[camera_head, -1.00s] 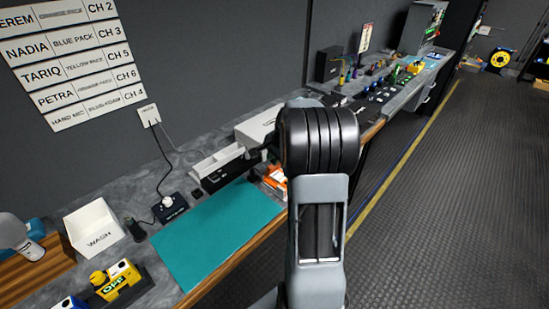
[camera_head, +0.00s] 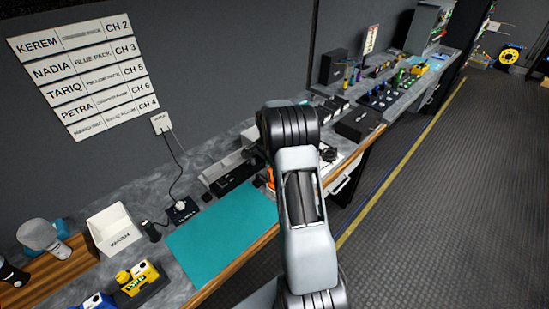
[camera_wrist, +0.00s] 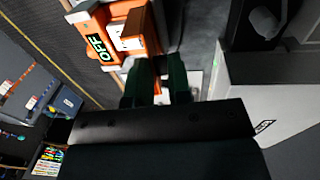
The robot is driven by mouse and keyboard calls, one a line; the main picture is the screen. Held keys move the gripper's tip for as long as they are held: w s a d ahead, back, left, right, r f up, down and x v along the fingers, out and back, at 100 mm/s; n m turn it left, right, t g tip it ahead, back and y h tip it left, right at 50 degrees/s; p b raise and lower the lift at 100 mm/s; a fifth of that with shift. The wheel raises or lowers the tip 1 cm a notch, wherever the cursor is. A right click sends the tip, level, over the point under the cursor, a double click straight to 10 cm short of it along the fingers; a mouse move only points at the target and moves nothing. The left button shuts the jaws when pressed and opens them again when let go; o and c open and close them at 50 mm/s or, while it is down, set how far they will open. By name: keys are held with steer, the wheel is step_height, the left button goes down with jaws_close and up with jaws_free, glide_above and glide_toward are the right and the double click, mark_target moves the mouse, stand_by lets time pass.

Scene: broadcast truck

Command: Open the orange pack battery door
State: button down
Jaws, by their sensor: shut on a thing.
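The orange pack (camera_wrist: 103,38) shows at the top of the wrist view, with a dark display reading OFF in green and a pale panel on its side. In the head view only a sliver of orange (camera_head: 270,180) shows beside my arm. My gripper (camera_wrist: 160,68) has its dark green fingers against the near end of the pack. They are shut on a small part of it, mostly hidden between the fingertips. I cannot make out the battery door's outline or how far it stands open.
A teal mat (camera_head: 222,240) lies on the bench left of my arm. A pale box (camera_wrist: 260,95) is close to the gripper's right in the wrist view. The floor aisle at right is clear.

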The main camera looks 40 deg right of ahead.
steer(key=shift+w+f+g+p, duration=0.1)
steer(key=shift+w+g+p, duration=0.25)
steer(key=shift+g, duration=0.25)
steer(key=shift+a, duration=0.1)
steer(key=c, duration=1.1)
jaws_free()
steer(key=b+v, duration=0.2)
steer(key=v, duration=1.1)
steer(key=shift+r, duration=0.35)
steer(key=shift+w+a, duration=0.15)
